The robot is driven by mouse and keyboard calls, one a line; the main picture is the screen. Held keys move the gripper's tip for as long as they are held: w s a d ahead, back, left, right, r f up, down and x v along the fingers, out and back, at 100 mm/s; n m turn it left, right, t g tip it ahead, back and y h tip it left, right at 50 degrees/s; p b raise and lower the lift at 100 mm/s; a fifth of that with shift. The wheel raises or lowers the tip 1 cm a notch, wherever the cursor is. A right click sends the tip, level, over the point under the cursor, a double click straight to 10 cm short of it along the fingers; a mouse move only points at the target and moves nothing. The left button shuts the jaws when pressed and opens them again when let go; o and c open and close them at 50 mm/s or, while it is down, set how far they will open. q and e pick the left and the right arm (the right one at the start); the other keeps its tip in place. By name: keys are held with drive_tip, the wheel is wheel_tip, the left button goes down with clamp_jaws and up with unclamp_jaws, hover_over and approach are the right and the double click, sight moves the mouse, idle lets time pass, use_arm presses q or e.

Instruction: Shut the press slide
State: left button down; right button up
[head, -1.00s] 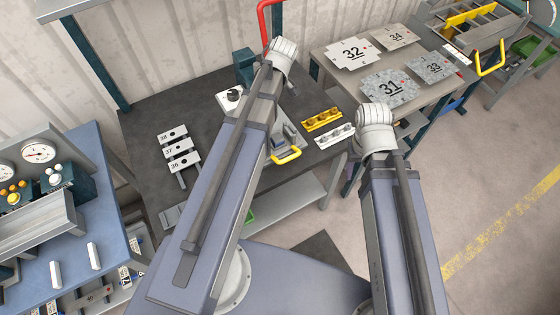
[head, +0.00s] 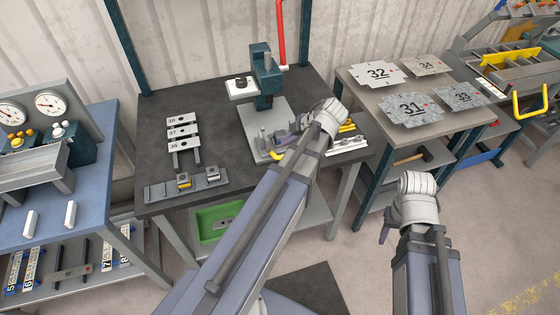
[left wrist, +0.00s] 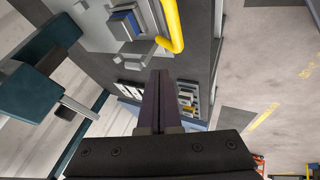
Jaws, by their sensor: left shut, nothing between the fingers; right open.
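The press (head: 264,68) stands on the dark bench as a teal frame with a red lever (head: 281,33) and a grey base plate. Its slide (head: 265,143) lies low at the front, partly hidden by my left arm; its yellow handle (head: 277,156) shows beside the fingers. In the left wrist view the yellow handle (left wrist: 170,30) is at the top, beyond the fingertips. My left gripper (head: 283,143) is shut and empty, close to the handle; I cannot tell if they touch. My right gripper (head: 385,233) is open over the floor, away from the press.
Numbered grey tools (head: 182,132) and a grey rail (head: 187,184) lie left on the bench. A green tray (head: 215,222) is on the shelf below. A table with numbered plates (head: 411,106) stands right, and a gauge console (head: 45,120) left.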

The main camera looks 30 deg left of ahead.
sight(275, 154)
use_arm(q)
drive_tip(key=b+x, duration=0.7)
drive_tip(key=x, duration=0.1)
drive_tip(key=shift+a+f, duration=0.15)
drive_tip(key=shift+f, duration=0.25)
drive_tip(key=shift+a+f+b, duration=0.4)
drive_tip(key=shift+a+b, duration=0.05)
drive_tip(key=shift+b, duration=0.05)
drive_tip(key=w+a, duration=0.6)
drive_tip(key=a, duration=0.1)
drive_tip(key=w+a, duration=0.3)
drive_tip(key=shift+a, duration=0.15)
drive_tip(key=shift+w+a+r, duration=0.1)
drive_tip(key=shift+a+r, duration=0.05)
